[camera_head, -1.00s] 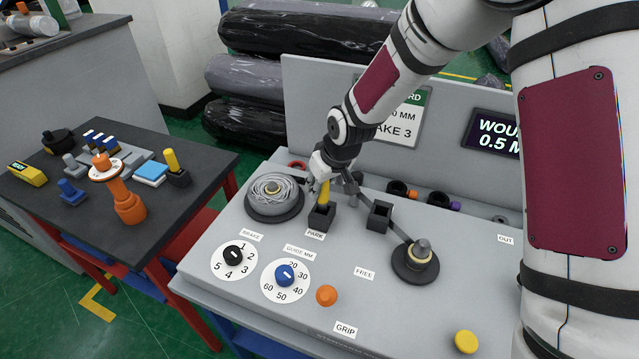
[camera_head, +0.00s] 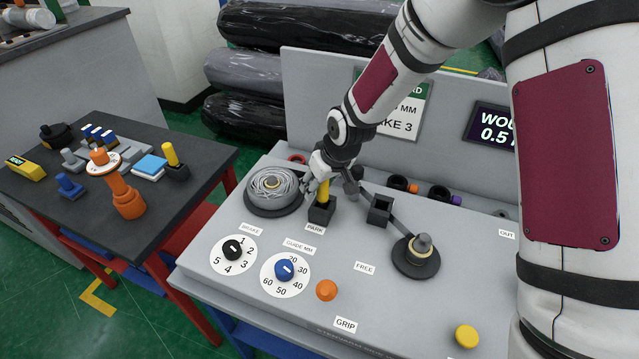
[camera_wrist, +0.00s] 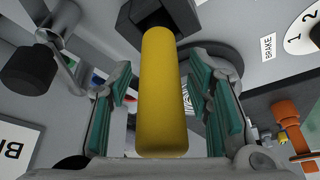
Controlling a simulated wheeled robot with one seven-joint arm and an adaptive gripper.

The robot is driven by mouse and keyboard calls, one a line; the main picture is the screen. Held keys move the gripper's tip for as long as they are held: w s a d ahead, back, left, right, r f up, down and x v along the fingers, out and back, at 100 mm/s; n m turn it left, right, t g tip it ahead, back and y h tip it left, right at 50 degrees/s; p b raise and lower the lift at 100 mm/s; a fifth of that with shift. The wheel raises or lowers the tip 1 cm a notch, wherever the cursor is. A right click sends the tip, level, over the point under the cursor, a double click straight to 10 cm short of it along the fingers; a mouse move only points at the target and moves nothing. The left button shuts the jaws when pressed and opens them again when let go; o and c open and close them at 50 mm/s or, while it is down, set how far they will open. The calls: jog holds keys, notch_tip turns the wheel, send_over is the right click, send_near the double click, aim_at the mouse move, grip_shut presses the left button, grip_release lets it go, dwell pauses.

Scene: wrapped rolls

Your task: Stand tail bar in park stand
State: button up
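The yellow tail bar (camera_head: 324,190) stands upright with its lower end in the black park stand (camera_head: 321,214), behind the PARK label. In the wrist view the yellow bar (camera_wrist: 165,100) runs up into the dark socket (camera_wrist: 158,17). My gripper (camera_head: 322,184) is over the bar's upper part. In the wrist view my gripper (camera_wrist: 160,95) has its teal-padded fingers on both sides of the bar, with gaps between pads and bar. It is open and holds nothing. The head view partly hides the bar's top behind the fingers.
A wound grey roll (camera_head: 275,186) sits close left of the stand. A black guide block (camera_head: 379,209) and a spindle (camera_head: 421,246) with a linking arm stand to the right. Dials and an orange button (camera_head: 326,290) lie in front. The upright panel (camera_head: 440,130) rises behind.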

jog(key=v, duration=1.2)
jog(key=shift+w, duration=0.1)
jog(key=s+d+r+m+t+h, duration=0.1)
jog(key=s+d+r+m+h, duration=0.2)
jog(key=s+d+r, duration=1)
jog(key=s+d+r+m, duration=0.2)
jog(key=s, duration=0.4)
jog(key=s+d+r+m+t, duration=0.1)
jog(key=s+d+r+m, duration=0.1)
jog(key=s, duration=0.4)
jog(key=shift+s+d+r, duration=0.15)
jog(key=shift+s+d, duration=0.05)
jog(key=shift+d, duration=0.25)
